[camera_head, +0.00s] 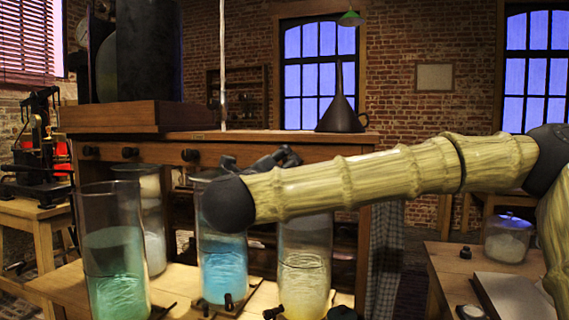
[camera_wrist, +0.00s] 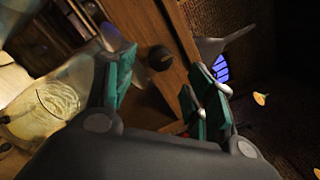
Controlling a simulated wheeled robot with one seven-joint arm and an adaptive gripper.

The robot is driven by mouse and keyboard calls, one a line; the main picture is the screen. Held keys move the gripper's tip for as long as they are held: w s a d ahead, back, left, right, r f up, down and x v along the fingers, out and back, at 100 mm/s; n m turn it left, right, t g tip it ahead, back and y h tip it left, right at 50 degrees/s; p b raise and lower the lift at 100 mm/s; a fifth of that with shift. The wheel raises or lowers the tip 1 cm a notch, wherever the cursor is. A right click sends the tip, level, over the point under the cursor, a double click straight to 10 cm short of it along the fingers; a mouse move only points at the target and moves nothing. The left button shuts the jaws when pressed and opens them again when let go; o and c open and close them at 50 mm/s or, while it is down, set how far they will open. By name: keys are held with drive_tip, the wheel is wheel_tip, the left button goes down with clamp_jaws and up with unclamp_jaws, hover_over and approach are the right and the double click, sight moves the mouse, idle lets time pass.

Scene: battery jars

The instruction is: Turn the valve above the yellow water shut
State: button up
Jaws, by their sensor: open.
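The jar of yellow water (camera_head: 303,268) stands at the right end of the row in the head view, its top partly behind my arm. Pale yellow water in a jar (camera_wrist: 45,105) also shows at left in the wrist view. A dark round valve knob (camera_wrist: 160,58) sits on the wooden rail beyond my open fingers, between them in the picture. It looks like the knob nearest the yellow jar; my arm hides that spot in the head view. My gripper (camera_head: 275,158) is open in front of the rail, and its teal-padded fingers (camera_wrist: 165,80) hold nothing.
Jars of green (camera_head: 115,265) and blue water (camera_head: 224,265) stand left of the yellow one, with a white-filled jar (camera_head: 153,215) behind. Other dark knobs (camera_head: 190,155) line the rail. A dark funnel (camera_head: 341,115) stands on the shelf above. A side table (camera_head: 440,262) is at right.

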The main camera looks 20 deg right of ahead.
drive_tip(key=v, duration=0.4)
drive_tip(key=shift+s+a, duration=0.1)
drive_tip(key=shift+s, duration=0.1)
